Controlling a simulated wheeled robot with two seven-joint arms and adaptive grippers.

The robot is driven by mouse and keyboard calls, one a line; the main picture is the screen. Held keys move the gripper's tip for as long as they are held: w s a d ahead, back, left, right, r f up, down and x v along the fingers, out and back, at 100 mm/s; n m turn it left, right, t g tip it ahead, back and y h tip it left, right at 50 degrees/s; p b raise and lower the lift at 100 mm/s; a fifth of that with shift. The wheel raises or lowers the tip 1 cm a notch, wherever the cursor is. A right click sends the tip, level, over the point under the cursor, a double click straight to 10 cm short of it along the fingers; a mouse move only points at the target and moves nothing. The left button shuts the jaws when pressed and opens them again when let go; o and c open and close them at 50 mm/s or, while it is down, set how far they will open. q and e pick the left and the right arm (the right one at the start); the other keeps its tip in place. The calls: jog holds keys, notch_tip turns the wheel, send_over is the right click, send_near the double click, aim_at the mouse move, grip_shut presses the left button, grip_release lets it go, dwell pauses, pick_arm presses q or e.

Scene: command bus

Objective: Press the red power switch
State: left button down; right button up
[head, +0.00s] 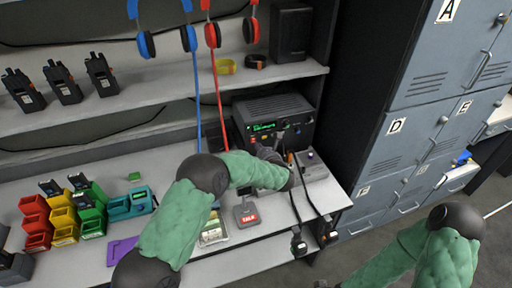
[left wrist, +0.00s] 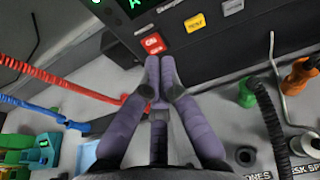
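The red power switch (left wrist: 153,43) is a small red square with white lettering on the dark front panel of the radio unit, in the left wrist view. The radio unit (head: 272,108) with a green display stands on the counter in the head view. My left gripper (left wrist: 160,62) has its fingers closed together with nothing between them. Its tips are just below the red switch in the left wrist view; I cannot tell whether they touch it. My right gripper is out of view.
Red and blue cords (head: 214,95) hang left of my left gripper. A grey box with a red TALK label (head: 247,216) stands on the counter (head: 262,262). Lockers (head: 405,140) stand at right.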

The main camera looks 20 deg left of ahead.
pick_arm(q)
jog(key=r+p+v, duration=0.1)
jog(key=p+v, duration=0.1)
jog(key=v, duration=0.9)
jog(key=shift+w+r, duration=0.2)
jog(key=shift+r, duration=0.05)
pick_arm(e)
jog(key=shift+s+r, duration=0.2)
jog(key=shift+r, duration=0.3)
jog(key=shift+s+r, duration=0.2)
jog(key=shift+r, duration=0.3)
pick_arm(q)
jog(key=shift+s+a, duration=0.1)
jog(key=shift+a, duration=0.05)
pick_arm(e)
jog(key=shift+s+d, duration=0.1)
